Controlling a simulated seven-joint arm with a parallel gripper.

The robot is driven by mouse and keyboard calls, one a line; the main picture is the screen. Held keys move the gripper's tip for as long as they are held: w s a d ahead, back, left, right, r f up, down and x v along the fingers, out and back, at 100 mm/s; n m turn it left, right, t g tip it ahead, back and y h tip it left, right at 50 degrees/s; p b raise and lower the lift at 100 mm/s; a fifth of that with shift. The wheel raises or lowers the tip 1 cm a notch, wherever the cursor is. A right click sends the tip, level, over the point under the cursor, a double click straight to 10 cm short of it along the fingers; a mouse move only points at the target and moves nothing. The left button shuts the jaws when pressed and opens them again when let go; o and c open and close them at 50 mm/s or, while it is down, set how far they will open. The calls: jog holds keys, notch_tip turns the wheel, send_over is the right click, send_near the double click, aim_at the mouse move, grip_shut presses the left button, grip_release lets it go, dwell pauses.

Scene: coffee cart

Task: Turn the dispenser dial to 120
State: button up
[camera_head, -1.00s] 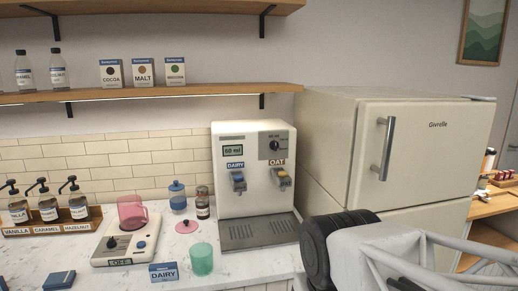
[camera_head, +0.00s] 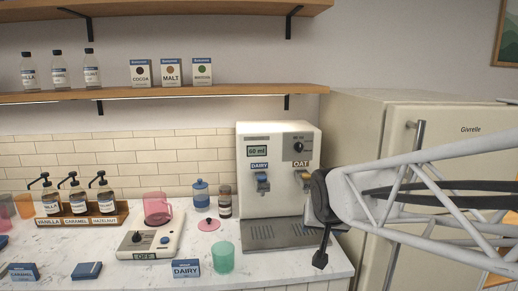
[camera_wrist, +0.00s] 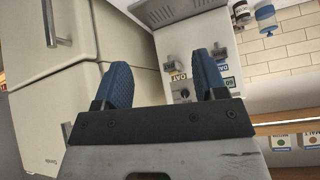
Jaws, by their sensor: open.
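The white dispenser (camera_head: 279,205) stands on the counter against the tiled wall. Its small display (camera_head: 264,152) reads 60 ml. The black dial (camera_head: 299,147) is at the upper right of its front, above the OAT label (camera_head: 301,164). The dial also shows in the wrist view (camera_wrist: 185,92), where the dispenser appears upside down. My gripper (camera_head: 319,230) is open and empty, in front of and to the lower right of the dispenser in the head view. In the wrist view, its two blue fingers (camera_wrist: 162,66) stand apart, with the OAT lever (camera_wrist: 172,66) seen between them.
A cream fridge (camera_head: 375,130) stands close on the dispenser's right. A wooden shelf (camera_head: 200,95) runs above the dispenser.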

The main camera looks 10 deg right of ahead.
jog(key=w+d+r+m+t, duration=0.1)
jog(key=w+d+r+t, duration=0.1)
jog(key=w, duration=0.8)
jog(key=w+d+r+m+t, duration=0.1)
jog(key=w+d+r+t, duration=0.15)
jog(key=w, duration=0.65)
jog(key=m+t+y, duration=0.1)
jog(key=m+t, duration=0.1)
jog(key=t, duration=0.4)
send_near(301, 148)
jog(key=w, duration=0.2)
jog(key=shift+a, duration=0.1)
jog(key=shift+w, duration=0.25)
jog(key=shift+w, duration=3.7)
jog(key=c, duration=0.9)
